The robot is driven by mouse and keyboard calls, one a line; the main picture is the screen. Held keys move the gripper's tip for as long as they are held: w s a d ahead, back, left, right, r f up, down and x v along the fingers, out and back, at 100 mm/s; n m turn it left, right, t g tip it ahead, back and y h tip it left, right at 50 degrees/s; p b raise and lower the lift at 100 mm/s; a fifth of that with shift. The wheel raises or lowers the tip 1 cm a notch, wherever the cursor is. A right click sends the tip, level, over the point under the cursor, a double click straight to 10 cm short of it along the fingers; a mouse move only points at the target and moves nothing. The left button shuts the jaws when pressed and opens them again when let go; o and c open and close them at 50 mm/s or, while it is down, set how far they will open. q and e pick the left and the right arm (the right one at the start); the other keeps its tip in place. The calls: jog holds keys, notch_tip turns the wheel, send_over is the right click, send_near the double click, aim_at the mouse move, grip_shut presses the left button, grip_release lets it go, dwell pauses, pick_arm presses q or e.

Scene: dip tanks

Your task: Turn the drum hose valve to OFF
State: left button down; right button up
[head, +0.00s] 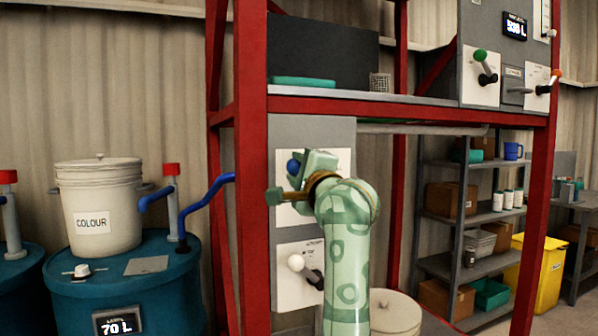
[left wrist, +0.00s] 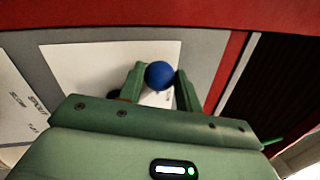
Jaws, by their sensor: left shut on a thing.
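A valve with a blue ball knob (head: 293,167) sits on an upper white plate on the grey panel, behind the red frame post. Its printed label is mostly hidden or too small to read. My left gripper (head: 303,172) is at this plate, shut on the blue knob. In the left wrist view the knob (left wrist: 159,74) sits between the two green fingers (left wrist: 160,88), in front of the white plate (left wrist: 95,70). The lever below the knob is mostly hidden by the gripper. My right gripper is not in view.
A white-knobbed lever (head: 297,263) is on the plate just below. The red frame post (head: 252,170) stands close at left. A blue hose (head: 205,195) runs from the blue drum (head: 130,280) toward it. Green-knobbed (head: 480,56) and orange-knobbed (head: 555,75) levers are at upper right.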

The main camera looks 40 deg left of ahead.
pick_arm(q)
jog(key=shift+f, duration=0.1)
jog(key=c, duration=1)
grip_release()
jog(key=v, duration=1.6)
jog(key=shift+d, duration=0.15)
